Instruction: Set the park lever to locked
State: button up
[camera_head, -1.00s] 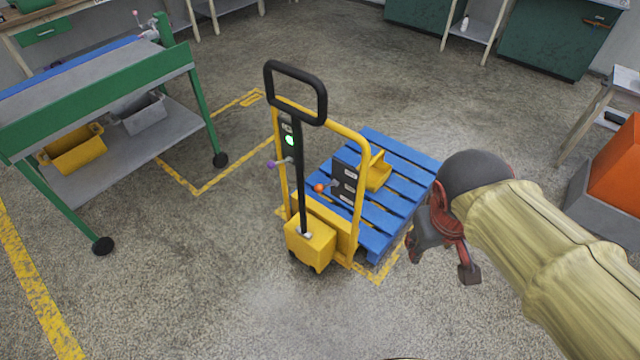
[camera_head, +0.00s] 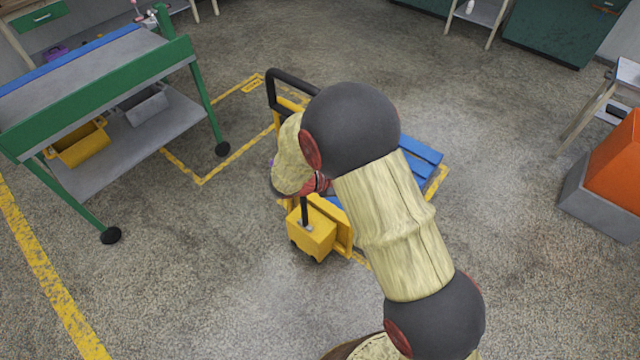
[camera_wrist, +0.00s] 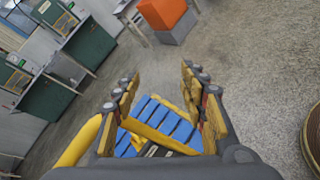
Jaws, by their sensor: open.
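The yellow pallet truck (camera_head: 312,236) stands mid-floor in the head view, its black loop handle (camera_head: 272,92) partly showing. My arm hides its control panel and levers there, so I cannot see the park lever or its setting. In the wrist view, my gripper (camera_wrist: 158,80) is open, with nothing held between its fingers. Past the fingers lie a dark panel with white labels (camera_wrist: 158,151), partly covered by my gripper's body, and the blue pallet (camera_wrist: 170,122). A yellow frame tube (camera_wrist: 80,141) runs at the left. No lever knob is clear in this view.
A green-framed bench (camera_head: 110,90) on wheels stands at the left, with a yellow bin (camera_head: 78,146) on its lower shelf. An orange block on a grey base (camera_head: 612,165) stands at the right. The floor around the truck is clear.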

jog(key=w+a+f+n+t+y+p, duration=0.1)
jog(key=a+f+n+t+y+p, duration=0.1)
jog(key=a+f+n+t, duration=0.6)
jog(key=w+a+f+n+t+y+p, duration=0.25)
jog(key=a+f+n, duration=0.25)
jog(key=a+f, duration=0.6)
jog(key=shift+t, duration=0.25)
jog(key=b+x, duration=0.1)
jog(key=x, duration=0.5)
jog(key=shift+w+d, duration=0.25)
jog(key=shift+d, duration=0.15)
jog(key=c, duration=0.3)
jog(key=c, duration=0.7)
grip_shut()
